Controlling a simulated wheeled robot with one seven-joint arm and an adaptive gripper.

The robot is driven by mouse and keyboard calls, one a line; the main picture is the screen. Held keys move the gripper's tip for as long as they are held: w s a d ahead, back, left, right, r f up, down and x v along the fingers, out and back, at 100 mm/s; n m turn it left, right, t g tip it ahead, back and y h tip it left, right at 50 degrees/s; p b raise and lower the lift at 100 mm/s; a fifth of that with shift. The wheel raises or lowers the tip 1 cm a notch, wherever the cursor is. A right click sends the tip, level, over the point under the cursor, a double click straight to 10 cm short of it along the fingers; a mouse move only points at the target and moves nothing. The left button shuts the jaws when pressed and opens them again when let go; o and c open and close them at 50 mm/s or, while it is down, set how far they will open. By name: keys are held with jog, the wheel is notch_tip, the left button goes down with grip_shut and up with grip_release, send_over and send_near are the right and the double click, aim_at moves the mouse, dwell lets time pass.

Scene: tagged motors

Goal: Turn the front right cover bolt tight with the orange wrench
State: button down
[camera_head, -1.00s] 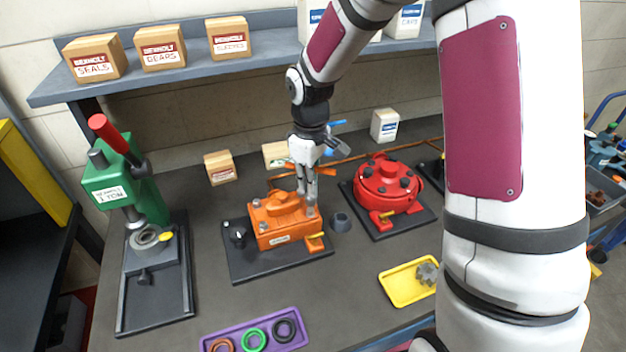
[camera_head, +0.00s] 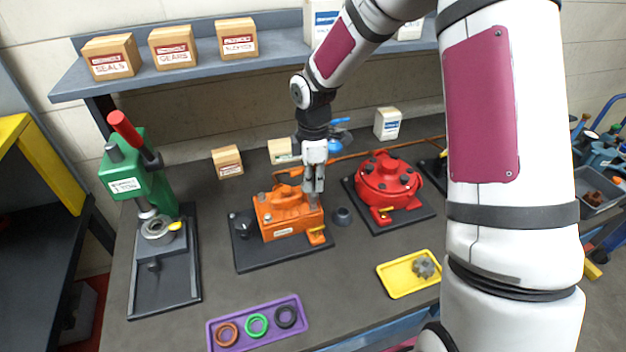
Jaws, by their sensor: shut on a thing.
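The orange motor (camera_head: 284,226) sits on a dark base plate (camera_head: 262,260) in the middle of the bench, its cover raised on top. My gripper (camera_head: 313,196) points down over the right side of that cover and is shut on the orange wrench (camera_head: 289,172). Only a short orange part of the wrench shows, left of my fingers; the rest is hidden or too small to make out. The front right cover bolt is hidden by my fingertips, so I cannot tell whether the wrench is seated on it. A grey bolt head (camera_head: 265,219) shows at the cover's front left.
A red motor (camera_head: 387,178) stands close on the right, a dark round part (camera_head: 342,216) between. A green press (camera_head: 140,180) stands left. A purple tray (camera_head: 258,338) with rings and a yellow tray (camera_head: 395,283) lie in front. My upper arm fills the right.

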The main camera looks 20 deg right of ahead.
jog(key=shift+f, duration=0.15)
jog(key=shift+f, duration=1.05)
